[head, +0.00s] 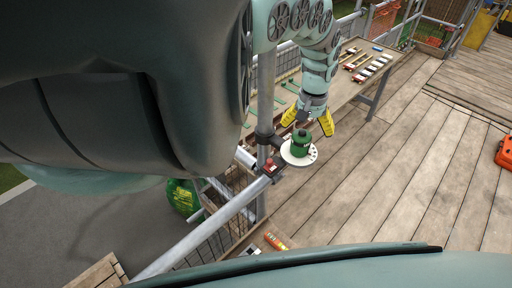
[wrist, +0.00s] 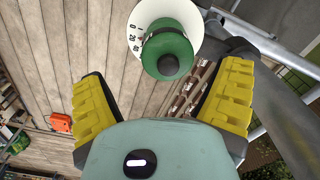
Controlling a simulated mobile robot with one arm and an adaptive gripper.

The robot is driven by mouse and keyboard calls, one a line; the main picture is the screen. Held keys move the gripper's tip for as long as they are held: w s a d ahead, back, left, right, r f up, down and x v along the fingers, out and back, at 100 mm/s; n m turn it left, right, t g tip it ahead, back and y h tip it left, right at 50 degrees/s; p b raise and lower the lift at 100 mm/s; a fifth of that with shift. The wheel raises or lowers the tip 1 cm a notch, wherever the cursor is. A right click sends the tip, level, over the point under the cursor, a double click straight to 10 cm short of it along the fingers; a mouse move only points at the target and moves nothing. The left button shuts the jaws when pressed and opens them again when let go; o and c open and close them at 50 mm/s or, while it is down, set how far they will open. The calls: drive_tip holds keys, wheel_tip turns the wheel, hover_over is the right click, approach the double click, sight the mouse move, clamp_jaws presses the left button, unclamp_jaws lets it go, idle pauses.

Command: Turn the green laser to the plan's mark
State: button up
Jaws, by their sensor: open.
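The green laser (head: 301,141) is a short green cylinder with a dark top. It stands on a round white dial plate (head: 312,156) with dark marks, clamped to a railing post. In the wrist view the laser (wrist: 178,45) and the dial (wrist: 134,36) with its numbers are at top centre. My gripper (head: 308,118) is open, its yellow fingers pointing down around or just above the laser. In the wrist view the fingers of my gripper (wrist: 165,95) are spread wide, with the laser beyond them and apart from both. The plan and its mark cannot be made out.
A metal railing (head: 200,236) runs beside the dial, with a red-and-black clamp (head: 271,167) on it. A workbench (head: 345,88) with several small pieces stands behind. An orange case (head: 504,153) lies at right. The plank deck (head: 400,180) between is clear.

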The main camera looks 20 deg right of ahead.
drive_tip(key=r, duration=0.4)
drive_tip(key=shift+w+a+r, duration=0.3)
drive_tip(key=shift+w+r, duration=0.05)
drive_tip(key=shift+w, duration=0.05)
drive_tip(key=shift+s+r, duration=0.1)
drive_tip(key=shift+r, duration=0.7)
